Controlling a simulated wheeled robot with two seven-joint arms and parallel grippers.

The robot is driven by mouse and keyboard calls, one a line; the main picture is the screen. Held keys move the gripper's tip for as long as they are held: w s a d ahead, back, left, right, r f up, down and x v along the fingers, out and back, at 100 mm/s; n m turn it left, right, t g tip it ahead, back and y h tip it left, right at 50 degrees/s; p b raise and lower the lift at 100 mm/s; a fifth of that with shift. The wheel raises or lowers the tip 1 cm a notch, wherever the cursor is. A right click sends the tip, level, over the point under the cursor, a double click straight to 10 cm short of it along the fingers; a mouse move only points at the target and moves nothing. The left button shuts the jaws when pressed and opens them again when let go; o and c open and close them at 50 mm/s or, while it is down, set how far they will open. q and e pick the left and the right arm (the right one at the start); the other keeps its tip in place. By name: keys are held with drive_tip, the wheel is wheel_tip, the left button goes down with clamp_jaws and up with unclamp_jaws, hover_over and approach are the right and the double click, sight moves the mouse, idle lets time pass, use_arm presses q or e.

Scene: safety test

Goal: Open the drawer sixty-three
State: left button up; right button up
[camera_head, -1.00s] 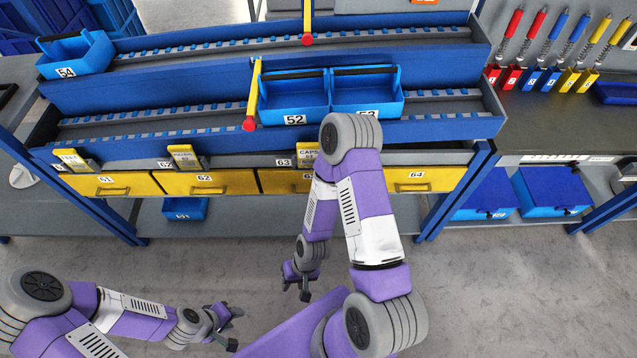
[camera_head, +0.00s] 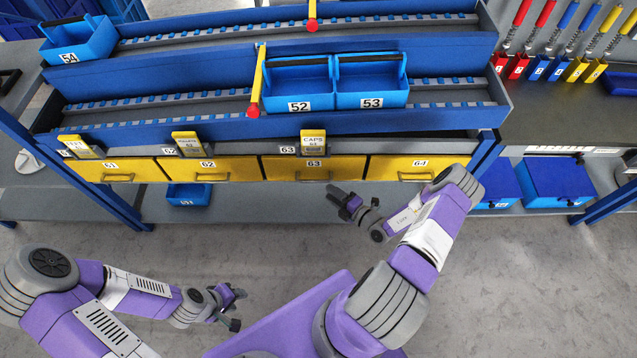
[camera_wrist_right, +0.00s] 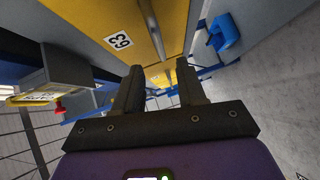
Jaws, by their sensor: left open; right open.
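Drawer sixty-three (camera_head: 300,167) is a yellow drawer front with a "63" label and a bar handle, in the row under the blue shelves. It looks shut, flush with the other drawers. In the right wrist view the yellow front (camera_wrist_right: 100,18) with its "63" label lies ahead, and its handle (camera_wrist_right: 150,22) runs past the fingers. My right gripper (camera_head: 338,201) is open and empty, below and a little right of the drawer in the head view; its two fingers (camera_wrist_right: 157,85) also show in the right wrist view. My left gripper (camera_head: 238,307) is open and empty over the floor at lower left.
Yellow drawers 61 (camera_head: 105,170), 62 (camera_head: 207,176) and 64 (camera_head: 417,168) flank it. A yellow card holder (camera_head: 313,142) hangs above drawer 63. Blue bins 52 (camera_head: 297,84) and 53 (camera_head: 371,83) stand above. A lower shelf (camera_head: 262,206) lies beneath.

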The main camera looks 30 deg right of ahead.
sight(317, 182)
drive_tip(key=b+x, duration=0.1)
drive_tip(key=x, duration=0.6)
drive_tip(key=shift+w+b, duration=0.2)
drive_tip(key=shift+b, duration=0.1)
drive_tip(key=shift+d, duration=0.15)
clamp_jaws()
